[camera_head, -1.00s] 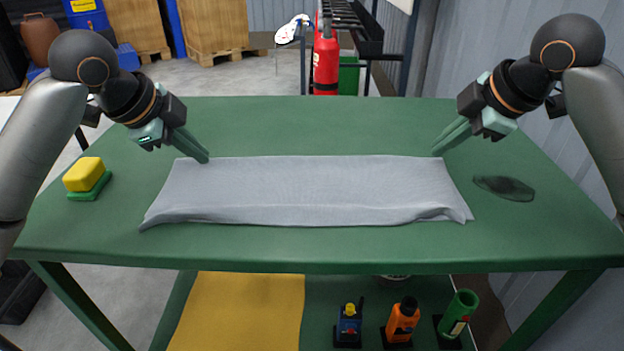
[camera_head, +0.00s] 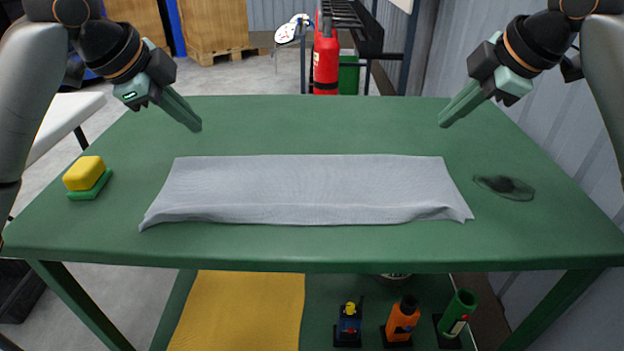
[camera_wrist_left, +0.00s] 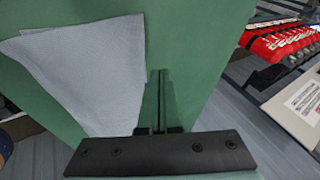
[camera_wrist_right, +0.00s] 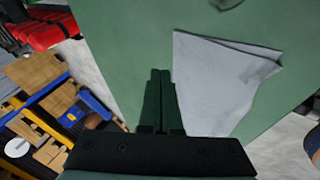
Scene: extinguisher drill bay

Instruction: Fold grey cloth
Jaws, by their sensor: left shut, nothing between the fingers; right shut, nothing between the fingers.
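The grey cloth (camera_head: 310,188) lies on the green table as a wide, flat strip, with a slightly raised, wavy front edge. It also shows in the left wrist view (camera_wrist_left: 95,75) and in the right wrist view (camera_wrist_right: 220,85). My left gripper (camera_head: 197,126) is shut and empty, above the table beyond the cloth's back left corner. My right gripper (camera_head: 443,122) is shut and empty, above the table beyond the back right corner. Both are apart from the cloth. How the layers lie inside the strip is hidden.
On the green table (camera_head: 320,125), a yellow sponge (camera_head: 84,173) with a green base sits at the left. A dark, flat patch (camera_head: 504,187) lies at the right. Below, a shelf holds a yellow cloth (camera_head: 240,310) and several bottles. A red extinguisher (camera_head: 326,65) stands behind the table.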

